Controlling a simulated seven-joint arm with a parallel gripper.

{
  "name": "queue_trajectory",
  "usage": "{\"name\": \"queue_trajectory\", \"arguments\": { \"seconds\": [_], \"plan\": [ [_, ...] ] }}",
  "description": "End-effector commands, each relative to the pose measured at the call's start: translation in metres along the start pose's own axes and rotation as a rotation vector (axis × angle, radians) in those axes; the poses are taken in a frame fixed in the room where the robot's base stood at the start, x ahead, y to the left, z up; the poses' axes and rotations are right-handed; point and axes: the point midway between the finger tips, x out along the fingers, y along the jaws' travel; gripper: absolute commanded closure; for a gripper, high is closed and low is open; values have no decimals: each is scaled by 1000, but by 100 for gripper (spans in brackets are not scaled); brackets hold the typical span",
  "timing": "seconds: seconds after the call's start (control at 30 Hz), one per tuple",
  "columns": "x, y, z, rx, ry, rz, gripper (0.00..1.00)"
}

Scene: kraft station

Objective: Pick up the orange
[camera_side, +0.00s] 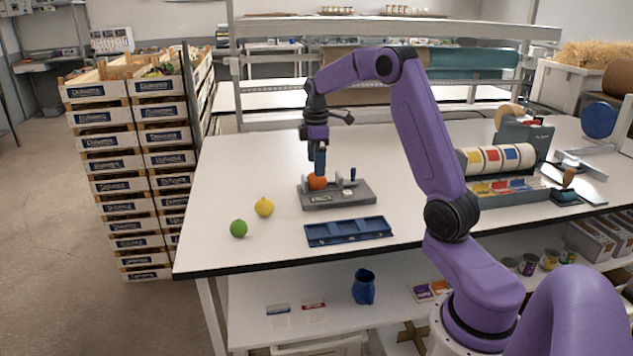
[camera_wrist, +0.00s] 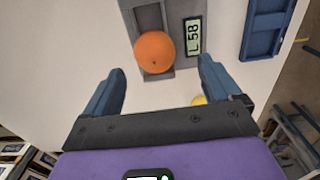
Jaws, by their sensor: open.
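The orange (camera_side: 317,182) sits on a grey scale-like device (camera_side: 337,200) on the white table. In the wrist view the orange (camera_wrist: 155,52) rests on the grey device (camera_wrist: 182,27), beside a display. My gripper (camera_side: 320,172) is above and very close to the orange in the side view; whether it touches cannot be told there. In the wrist view my gripper (camera_wrist: 158,78) is open, its two blue fingers apart, with the orange beyond and between the fingertips and nothing held.
A yellow lemon-like fruit (camera_side: 264,207) and a green lime-like fruit (camera_side: 238,228) lie left of the device. A blue tray (camera_side: 348,231) lies in front. A coloured-roll rack (camera_side: 495,160) stands right. Stacked crates (camera_side: 115,170) stand beyond the table's left edge. The table's left rear is clear.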

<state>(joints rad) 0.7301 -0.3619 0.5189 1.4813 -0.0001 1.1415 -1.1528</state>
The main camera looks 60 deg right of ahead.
Motion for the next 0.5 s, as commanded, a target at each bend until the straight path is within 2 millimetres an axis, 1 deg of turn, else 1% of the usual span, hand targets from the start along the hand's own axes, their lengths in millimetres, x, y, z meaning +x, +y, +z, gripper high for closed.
{"name": "queue_trajectory", "arguments": {
  "seconds": [0.17,0.37,0.5],
  "plan": [
    [10,0,0,0,-1,-2,9],
    [36,7,3,0,-1,-3,9],
    [52,7,3,0,-1,-2,9]
  ]
}}
